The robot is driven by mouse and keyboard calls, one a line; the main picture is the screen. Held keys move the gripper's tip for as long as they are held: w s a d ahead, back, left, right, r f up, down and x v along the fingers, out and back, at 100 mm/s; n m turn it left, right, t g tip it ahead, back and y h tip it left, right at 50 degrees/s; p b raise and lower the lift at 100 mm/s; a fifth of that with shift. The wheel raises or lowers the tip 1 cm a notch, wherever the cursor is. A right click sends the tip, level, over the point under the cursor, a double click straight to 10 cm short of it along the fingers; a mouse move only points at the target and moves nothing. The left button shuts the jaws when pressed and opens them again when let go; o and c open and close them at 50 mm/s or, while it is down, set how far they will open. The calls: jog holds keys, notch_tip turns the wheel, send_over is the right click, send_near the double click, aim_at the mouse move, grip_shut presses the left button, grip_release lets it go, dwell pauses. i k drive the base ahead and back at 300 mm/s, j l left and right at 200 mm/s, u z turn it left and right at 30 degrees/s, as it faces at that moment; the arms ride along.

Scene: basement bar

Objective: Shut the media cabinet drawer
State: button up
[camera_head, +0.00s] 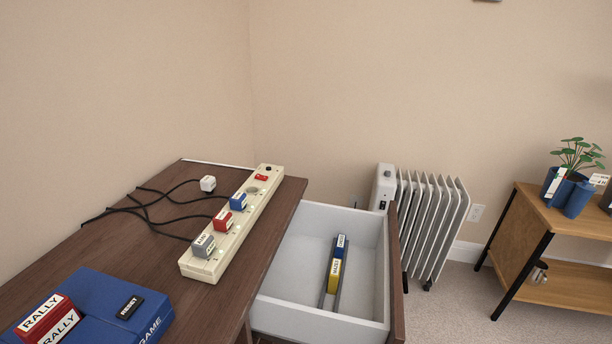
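The media cabinet (150,245) is dark brown wood and fills the lower left of the view. Its drawer (365,320) is pulled out to the right, with a pale grey inside and a brown front panel (397,270) seen nearly edge-on. A narrow item (335,270) with yellow and blue labelled parts lies inside the drawer. My gripper is not in view.
A cream power strip (220,250) with several labelled plugs and black cables lies on the cabinet top, near a blue game box (90,310). A white radiator (430,220) stands behind the drawer front. A wooden shelf (545,235) with a plant (578,155) is at right.

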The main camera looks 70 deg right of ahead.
aim_at(293, 305)
jog(key=z, duration=2.4)
jog(key=l, duration=0.1)
